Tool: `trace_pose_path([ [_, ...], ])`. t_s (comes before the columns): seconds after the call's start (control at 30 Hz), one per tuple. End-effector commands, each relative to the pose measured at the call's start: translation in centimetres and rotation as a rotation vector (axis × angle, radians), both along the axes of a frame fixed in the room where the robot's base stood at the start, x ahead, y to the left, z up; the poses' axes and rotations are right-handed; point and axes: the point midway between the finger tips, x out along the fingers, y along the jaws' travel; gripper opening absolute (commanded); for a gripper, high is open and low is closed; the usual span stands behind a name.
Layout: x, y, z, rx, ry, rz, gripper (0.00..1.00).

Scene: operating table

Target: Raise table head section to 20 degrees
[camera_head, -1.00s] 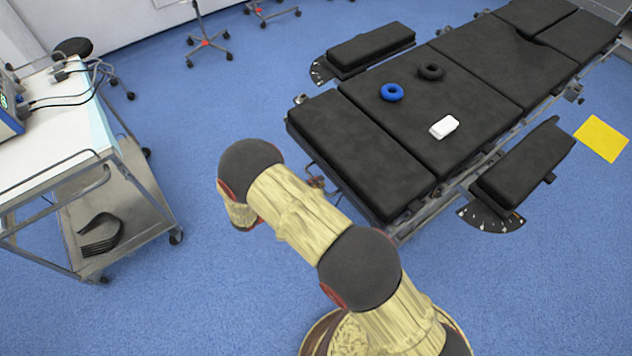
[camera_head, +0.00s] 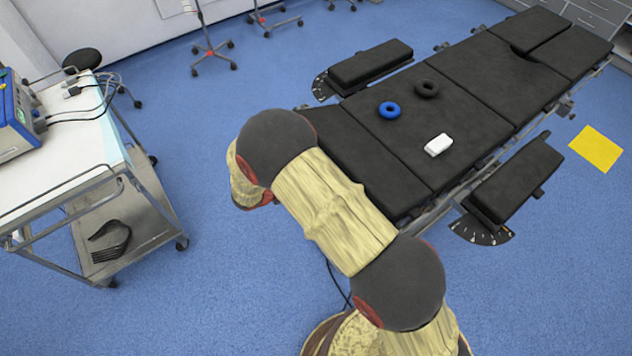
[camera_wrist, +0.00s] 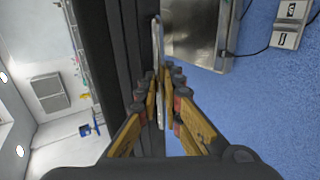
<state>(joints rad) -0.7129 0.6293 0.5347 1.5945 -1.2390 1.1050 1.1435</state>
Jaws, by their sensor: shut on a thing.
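The table's head section (camera_head: 372,155) is the black padded panel at the near end of the operating table (camera_head: 447,110). My arm covers its near edge in the head view, so I cannot read its angle. In the wrist view my gripper (camera_wrist: 164,98) is shut on a thin pale metal bar (camera_wrist: 157,45). The bar runs along a dark padded edge (camera_wrist: 127,60), which looks like the head section's end. The head view does not show my gripper, which is behind my arm.
A blue ring (camera_head: 389,109), a dark ring (camera_head: 427,88) and a white block (camera_head: 438,145) lie on the table. Padded arm boards (camera_head: 515,178) flank it. A steel cart (camera_head: 75,180) stands at left. Blue floor is clear between cart and table.

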Motion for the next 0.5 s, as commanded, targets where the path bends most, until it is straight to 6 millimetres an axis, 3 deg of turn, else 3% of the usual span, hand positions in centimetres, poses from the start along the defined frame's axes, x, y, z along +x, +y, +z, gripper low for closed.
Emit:
trace_pose_path([
  [0.17, 0.07, 0.03, 0.03, -0.001, -0.002, 0.0, 0.0],
  [0.2, 0.06, 0.03, 0.01, -0.001, -0.002, 0.0, 0.09],
  [0.5, 0.02, 0.04, -0.08, -0.001, -0.001, 0.001, 0.24],
])
